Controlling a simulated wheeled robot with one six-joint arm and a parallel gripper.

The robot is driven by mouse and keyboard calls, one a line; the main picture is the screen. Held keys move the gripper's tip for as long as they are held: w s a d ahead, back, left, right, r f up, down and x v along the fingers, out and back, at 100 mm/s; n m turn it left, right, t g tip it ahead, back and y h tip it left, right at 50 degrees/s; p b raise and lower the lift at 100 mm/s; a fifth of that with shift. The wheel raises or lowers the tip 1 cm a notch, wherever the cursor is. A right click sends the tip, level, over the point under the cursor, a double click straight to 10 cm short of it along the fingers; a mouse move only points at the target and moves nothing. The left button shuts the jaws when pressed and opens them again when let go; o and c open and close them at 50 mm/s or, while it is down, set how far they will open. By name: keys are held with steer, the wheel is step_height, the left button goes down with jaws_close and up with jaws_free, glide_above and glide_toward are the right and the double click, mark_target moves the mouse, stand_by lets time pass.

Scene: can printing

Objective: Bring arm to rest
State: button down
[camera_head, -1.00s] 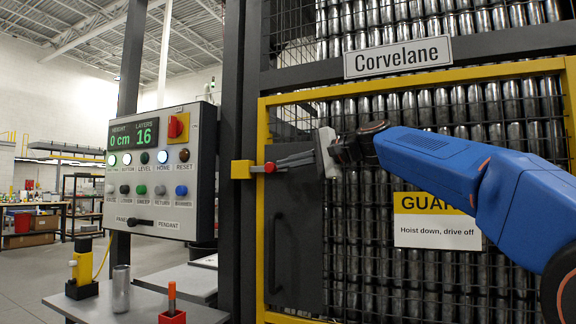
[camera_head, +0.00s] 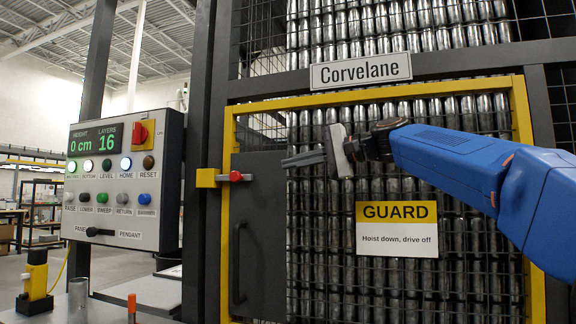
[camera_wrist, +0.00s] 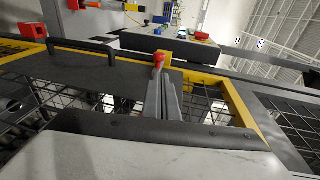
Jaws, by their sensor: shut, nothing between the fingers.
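My gripper (camera_head: 304,159) is at the end of my blue arm, in front of the yellow-framed guard gate in the head view. Its grey fingers lie together, pointing left, with nothing between them. The fingertips are to the right of the red knob (camera_head: 236,176) on the gate's yellow latch (camera_head: 207,177), with a gap in the head view. In the wrist view my gripper (camera_wrist: 160,82) points toward the red knob (camera_wrist: 159,59), which overlaps the fingertips there; I cannot tell the distance from that view.
The dark gate panel (camera_head: 258,245) with its handle and the mesh in front of stacked cans are close by. A control panel (camera_head: 120,185) reading 0 cm and 16 layers stands at left. A table (camera_head: 130,308) below it holds a can (camera_head: 78,297) and a yellow-black device (camera_head: 37,278).

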stand_by(0.4)
steer(key=s+d+f+n+g+h, duration=0.1)
steer(key=s+d+f+h, duration=0.3)
steer(key=f, duration=1.5)
steer(key=s+d+f+n+h, duration=0.2)
steer(key=s+d+f+h, duration=0.3)
steer(key=s+d+f, duration=0.8)
steer(key=s+d+f+n+g+h, duration=0.1)
steer(key=s+d+f+h, duration=0.4)
steer(key=s+f, duration=1.4)
steer(key=d+f+n, duration=0.1)
steer(key=d+f, duration=0.3)
steer(key=f, duration=0.4)
steer(key=shift+g, duration=0.3)
steer(key=shift+s+d, duration=0.1)
